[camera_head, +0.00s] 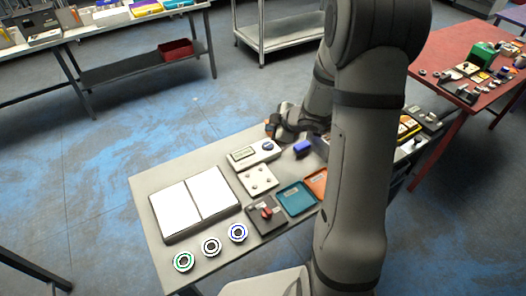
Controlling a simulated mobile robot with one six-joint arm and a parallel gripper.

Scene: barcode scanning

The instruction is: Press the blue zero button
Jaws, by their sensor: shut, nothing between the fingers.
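A blue round button (268,146) sits on the right part of a pale unit with a small display (243,154), at the back of the grey table. No lettering on it can be read. My gripper (272,128) is shut and empty, just behind and above the unit, near the blue button. Whether it touches the unit cannot be told. My arm comes in from the right and hides part of the table.
A blue block (303,147) lies right of the unit. A plate with several knobs (258,180), a teal tray (295,198), an orange tray (317,183) and a red-handled device (266,213) stand in front. White panels (195,203) and ringed discs (210,246) are at left.

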